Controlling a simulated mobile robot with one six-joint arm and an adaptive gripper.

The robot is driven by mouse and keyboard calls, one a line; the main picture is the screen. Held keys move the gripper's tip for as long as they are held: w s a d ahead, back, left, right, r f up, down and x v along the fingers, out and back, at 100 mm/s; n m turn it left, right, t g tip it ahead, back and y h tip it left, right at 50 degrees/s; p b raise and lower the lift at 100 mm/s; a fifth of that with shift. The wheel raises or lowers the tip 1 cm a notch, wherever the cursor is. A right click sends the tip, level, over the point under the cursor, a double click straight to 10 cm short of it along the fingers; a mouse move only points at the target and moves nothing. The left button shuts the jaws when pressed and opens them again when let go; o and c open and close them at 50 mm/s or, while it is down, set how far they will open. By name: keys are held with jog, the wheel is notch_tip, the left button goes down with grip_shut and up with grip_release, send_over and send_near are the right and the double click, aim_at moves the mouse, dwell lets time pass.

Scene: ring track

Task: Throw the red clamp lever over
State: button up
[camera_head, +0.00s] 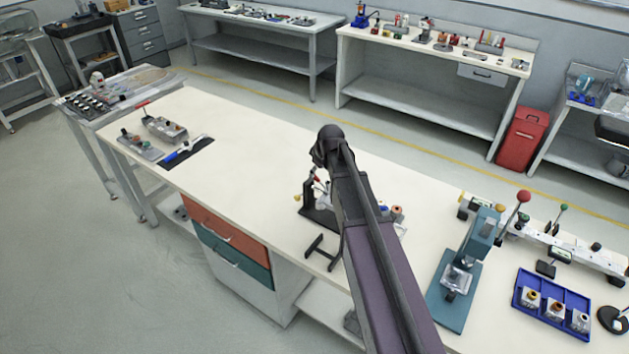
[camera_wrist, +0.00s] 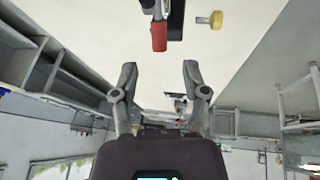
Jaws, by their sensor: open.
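The red clamp lever (camera_wrist: 159,37) shows at the top of the wrist view as a short red grip on a dark metal clamp (camera_wrist: 175,14). A yellow knob (camera_wrist: 214,20) sits to its right. My gripper (camera_wrist: 159,68) is open and empty, its two fingers spread apart just below the red grip in the picture. The grip lies beyond the fingertips, with no contact visible. In the head view a black stand (camera_head: 318,216) with a small red part (camera_head: 318,184) shows beside my arm, which hides part of it and my gripper.
To the right on the white bench (camera_head: 255,135) stand a teal press (camera_head: 462,262) with a red ball handle and a blue tray (camera_head: 551,307) holding several small parts. A grey fixture (camera_head: 165,130) and a dark mat (camera_head: 187,153) are at left. The middle-left bench top is clear.

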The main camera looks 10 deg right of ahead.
aim_at(319, 181)
jog(key=shift+b+x, duration=1.85)
jog(key=shift+x, duration=0.5)
grip_shut()
